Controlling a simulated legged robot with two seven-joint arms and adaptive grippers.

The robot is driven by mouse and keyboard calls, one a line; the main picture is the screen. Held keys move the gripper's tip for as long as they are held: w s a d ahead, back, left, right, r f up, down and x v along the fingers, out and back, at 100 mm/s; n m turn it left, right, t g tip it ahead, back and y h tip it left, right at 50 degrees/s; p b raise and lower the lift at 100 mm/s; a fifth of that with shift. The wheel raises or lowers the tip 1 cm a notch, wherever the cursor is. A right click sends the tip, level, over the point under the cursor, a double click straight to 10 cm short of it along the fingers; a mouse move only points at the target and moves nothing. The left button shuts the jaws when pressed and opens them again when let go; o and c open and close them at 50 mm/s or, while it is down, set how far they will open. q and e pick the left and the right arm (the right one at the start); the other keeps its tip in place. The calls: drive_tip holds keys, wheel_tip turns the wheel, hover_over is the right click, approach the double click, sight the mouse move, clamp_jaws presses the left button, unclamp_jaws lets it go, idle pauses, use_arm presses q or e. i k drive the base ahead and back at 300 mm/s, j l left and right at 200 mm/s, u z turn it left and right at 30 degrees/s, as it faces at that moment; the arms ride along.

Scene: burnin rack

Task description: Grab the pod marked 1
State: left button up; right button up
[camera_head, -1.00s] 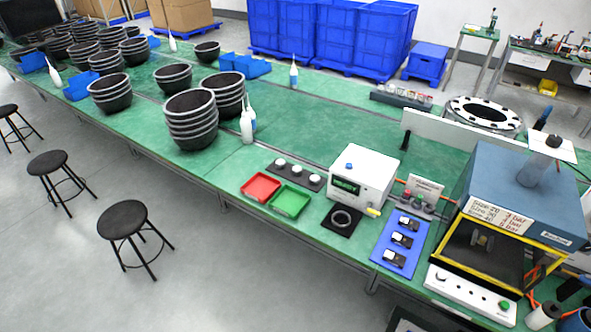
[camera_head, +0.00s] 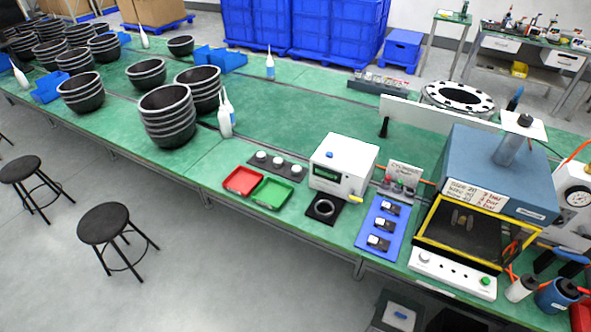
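No number 1 is readable on anything in the head view, so I cannot tell which thing is the pod. A blue board (camera_head: 366,240) lies near the table's front edge and bears three small black-and-white pieces, the far one (camera_head: 389,208), the middle one (camera_head: 383,224) and the near one (camera_head: 377,242). A dark strip (camera_head: 285,170) with three white round pieces lies behind the red tray (camera_head: 242,181) and green tray (camera_head: 272,193). Neither of my grippers is in view.
A white box with a display (camera_head: 341,162) stands left of the blue board. A blue machine with a yellow-framed opening (camera_head: 500,172) stands to its right. Stacked black bowls (camera_head: 167,117) fill the left. Stools (camera_head: 118,224) stand on the floor in front.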

sight(261, 156)
drive_tip(key=z, duration=0.45)
drive_tip(key=i+j+z, duration=0.15)
drive_tip(key=j+z, duration=0.2)
drive_tip(key=i+j+z, duration=0.15)
drive_tip(key=j+z, duration=0.2)
drive_tip(key=j, duration=0.2)
drive_tip(key=j+z, duration=0.35)
drive_tip(key=i+j, duration=0.05)
drive_tip(key=j, duration=0.05)
